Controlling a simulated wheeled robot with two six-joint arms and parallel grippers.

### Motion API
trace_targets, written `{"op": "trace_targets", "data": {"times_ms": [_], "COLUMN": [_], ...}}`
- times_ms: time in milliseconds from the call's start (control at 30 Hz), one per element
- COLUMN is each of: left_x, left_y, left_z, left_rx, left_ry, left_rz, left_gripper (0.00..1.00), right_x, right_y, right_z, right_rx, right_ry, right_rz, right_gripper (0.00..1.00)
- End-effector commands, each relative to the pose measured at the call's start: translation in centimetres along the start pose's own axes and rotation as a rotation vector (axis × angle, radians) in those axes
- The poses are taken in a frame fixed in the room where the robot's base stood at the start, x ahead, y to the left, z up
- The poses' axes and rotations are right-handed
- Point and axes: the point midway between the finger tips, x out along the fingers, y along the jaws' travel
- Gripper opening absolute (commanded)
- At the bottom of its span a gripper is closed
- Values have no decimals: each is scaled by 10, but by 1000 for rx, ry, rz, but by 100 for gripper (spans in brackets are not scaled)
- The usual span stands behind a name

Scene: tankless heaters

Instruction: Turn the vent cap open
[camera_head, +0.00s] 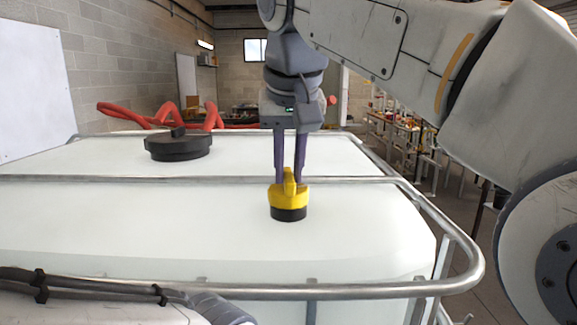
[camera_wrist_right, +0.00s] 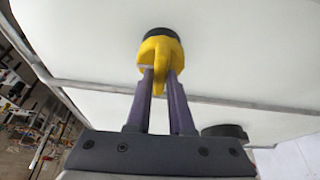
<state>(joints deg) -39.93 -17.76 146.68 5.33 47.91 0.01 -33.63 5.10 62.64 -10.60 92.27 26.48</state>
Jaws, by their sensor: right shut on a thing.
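The vent cap (camera_head: 289,196) is yellow with an upright fin-like handle and a black base, on top of the white tank (camera_head: 130,225). My right gripper (camera_head: 288,180) comes down from above, its two purple fingers on either side of the handle. It is shut on the vent cap's handle. In the right wrist view the yellow vent cap (camera_wrist_right: 160,55) shows at the ends of the fingers, the handle between them. The black base meets the tank top. My left gripper is not in view; only part of my left arm shows at the bottom left.
A large black lid (camera_head: 178,147) sits on the tank top to the left. A metal tube frame (camera_head: 400,290) runs around and across the tank. Red hoses (camera_head: 150,115) lie behind it. Cluttered workbenches (camera_head: 395,125) stand at the back right. The tank top around the cap is clear.

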Motion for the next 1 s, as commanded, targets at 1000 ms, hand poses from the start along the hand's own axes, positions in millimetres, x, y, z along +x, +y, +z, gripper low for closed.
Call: {"op": "trace_targets", "data": {"times_ms": [1000], "left_x": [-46], "left_y": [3], "left_z": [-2], "left_rx": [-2], "left_ry": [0], "left_rz": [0], "left_gripper": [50], "right_x": [-2], "right_y": [6], "right_z": [-4], "right_rx": [-841], "right_ry": [0], "right_rz": [-351], "right_gripper": [0]}}
